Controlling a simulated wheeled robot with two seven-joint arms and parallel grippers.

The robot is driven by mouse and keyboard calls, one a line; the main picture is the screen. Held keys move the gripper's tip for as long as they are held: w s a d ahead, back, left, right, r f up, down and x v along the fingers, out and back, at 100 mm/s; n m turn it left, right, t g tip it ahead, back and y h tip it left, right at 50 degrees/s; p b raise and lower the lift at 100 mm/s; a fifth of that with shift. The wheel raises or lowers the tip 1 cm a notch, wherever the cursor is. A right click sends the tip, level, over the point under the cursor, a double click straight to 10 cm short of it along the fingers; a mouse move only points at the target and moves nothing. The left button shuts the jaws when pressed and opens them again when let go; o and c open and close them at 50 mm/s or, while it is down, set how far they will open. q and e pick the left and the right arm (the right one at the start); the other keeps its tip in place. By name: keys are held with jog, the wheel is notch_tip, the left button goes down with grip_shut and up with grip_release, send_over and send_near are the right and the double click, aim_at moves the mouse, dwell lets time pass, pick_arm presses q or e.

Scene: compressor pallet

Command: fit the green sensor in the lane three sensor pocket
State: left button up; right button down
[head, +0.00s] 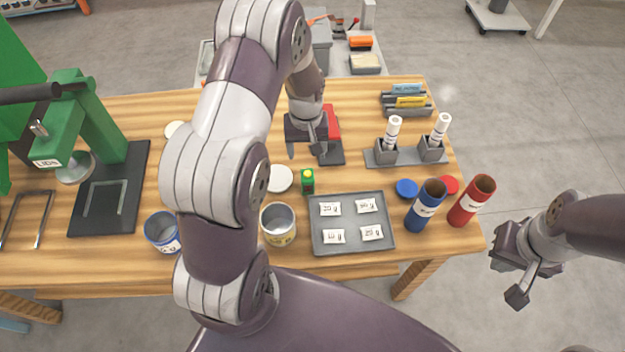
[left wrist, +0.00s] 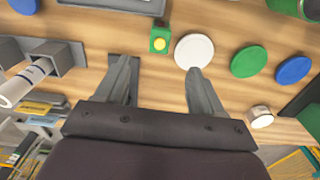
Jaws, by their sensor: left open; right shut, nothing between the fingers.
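The green sensor (head: 308,182) is a small green block with a yellow round spot on top. It stands on the wooden table behind the grey tray, and it also shows in the left wrist view (left wrist: 160,40), ahead of the gap between my fingers. My left gripper (head: 306,153) is open and empty, above the table just behind the sensor and apart from it. My right gripper (head: 507,278) is shut and empty, off the table's right end. I cannot identify a lane three sensor pocket in either view.
Near the sensor are a white disc (head: 279,179), an open can (head: 278,226) and the grey tray (head: 318,243) with labelled packets. Blue (head: 424,208) and red (head: 472,203) tubes stand right. Grey holders (head: 386,152) bear white cylinders. A green press (head: 95,125) stands left.

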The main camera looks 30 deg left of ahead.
pick_arm(q)
jog(key=p, duration=0.2)
send_over(307, 174)
jog(key=d, duration=0.1)
jog(key=f, duration=0.6)
jog(key=shift+w+f, duration=0.1)
jog(key=shift+w, duration=0.25)
jog(key=f, duration=0.1)
jog(key=f+p, duration=0.1)
jog(key=a+f, duration=0.1)
jog(key=shift+s+f, duration=0.1)
jog(key=shift+s, duration=0.3)
notch_tip(307, 174, down, 3)
jog(key=shift+w+r+p, duration=0.1)
jog(key=shift+p, duration=0.3)
jog(key=shift+w+f, duration=0.15)
jog(key=shift+f, duration=0.15)
jog(key=c, duration=1)
jog(key=shift+r, duration=0.1)
jog(key=shift+c, duration=1.1)
pick_arm(e)
jog(key=r, duration=0.3)
jog(key=shift+w+d+r, duration=0.2)
jog(key=shift+w+d, duration=0.2)
jog(key=shift+f, duration=0.1)
